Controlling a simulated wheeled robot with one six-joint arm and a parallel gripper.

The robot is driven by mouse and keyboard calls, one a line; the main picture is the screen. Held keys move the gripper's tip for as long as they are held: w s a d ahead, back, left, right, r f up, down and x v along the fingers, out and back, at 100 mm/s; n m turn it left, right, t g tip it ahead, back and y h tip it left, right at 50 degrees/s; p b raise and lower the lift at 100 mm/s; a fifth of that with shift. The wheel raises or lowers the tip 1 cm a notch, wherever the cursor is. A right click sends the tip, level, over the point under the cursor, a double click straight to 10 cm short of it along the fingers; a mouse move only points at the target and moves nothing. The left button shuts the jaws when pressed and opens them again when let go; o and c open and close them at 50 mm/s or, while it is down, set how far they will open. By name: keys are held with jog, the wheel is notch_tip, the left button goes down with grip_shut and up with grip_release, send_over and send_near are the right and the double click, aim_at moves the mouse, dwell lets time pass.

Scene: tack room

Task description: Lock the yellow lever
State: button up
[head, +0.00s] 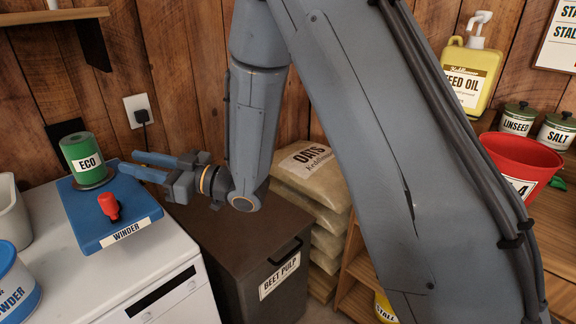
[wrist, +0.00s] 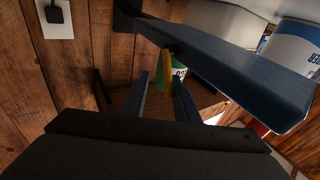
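The blue winder (head: 82,214) lies on the white cabinet at the left, with a green ECO drum (head: 86,155) and a red knob (head: 109,206) on top. My gripper (head: 127,160) reaches in from the right, its fingertips at the winder's right edge near the drum. In the wrist view, a thin yellow lever (wrist: 167,66) stands out from the winder's edge (wrist: 235,68). It shows between the two open fingers (wrist: 161,80), nearer the right one, with a gap on the left. Whether it touches the right finger is unclear. The lever is not visible in the head view.
A dark beet pulp bin (head: 238,240) stands below my gripper, beside the white cabinet (head: 120,272). A plugged-in socket (head: 138,110) is on the wooden wall behind. Oats sacks (head: 312,185) are stacked to the right. A blue-and-white tub (head: 14,285) stands at the cabinet's left.

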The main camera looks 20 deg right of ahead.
jog(key=w+d+f+m+h+p, duration=0.1)
jog(key=w+d+m+h+p, duration=0.1)
jog(key=d+m+h+p, duration=0.5)
jog(key=w+d+f+m+h+p, duration=0.15)
jog(key=d+h, duration=0.35)
jog(key=d, duration=0.7)
jog(key=s+d+f+m+g+h+b, duration=0.2)
jog(key=s+d+h, duration=0.3)
jog(key=d, duration=0.8)
jog(key=shift+s+d+f+m+h+b, duration=0.15)
jog(key=shift+s+f+m+h+b, duration=0.2)
jog(key=shift+s+f+b, duration=0.7)
jog(key=shift+s+r+p, duration=0.25)
jog(key=shift+r+p, duration=0.05)
jog(key=shift+p, duration=0.15)
